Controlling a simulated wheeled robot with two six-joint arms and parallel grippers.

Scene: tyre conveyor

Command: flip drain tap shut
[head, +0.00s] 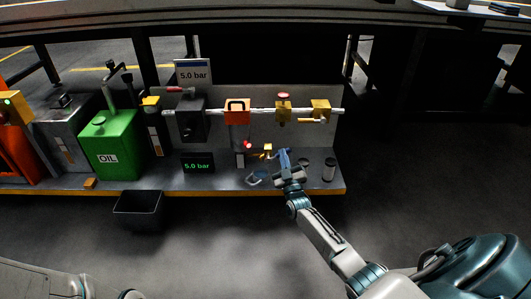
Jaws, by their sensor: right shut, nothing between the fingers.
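A small brass tap (267,152) shows low on the panel, just right of the bowl under the orange unit (237,106); it looks like the drain tap, but its lever position is too small to tell. A red round spot (248,145) shows just left of it. My right gripper (283,156) is shut and empty, its tip just right of the brass tap. I cannot tell whether they touch. The arm comes up from the lower right. My left gripper is not in view.
A pipe with a dark box (191,119) and brass valves (283,109) runs above. A display (198,163) reads 5.0 bar. A grey cylinder (329,170) stands on the shelf at right. A green oil can (111,145) is at left, a dark bin (138,210) below.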

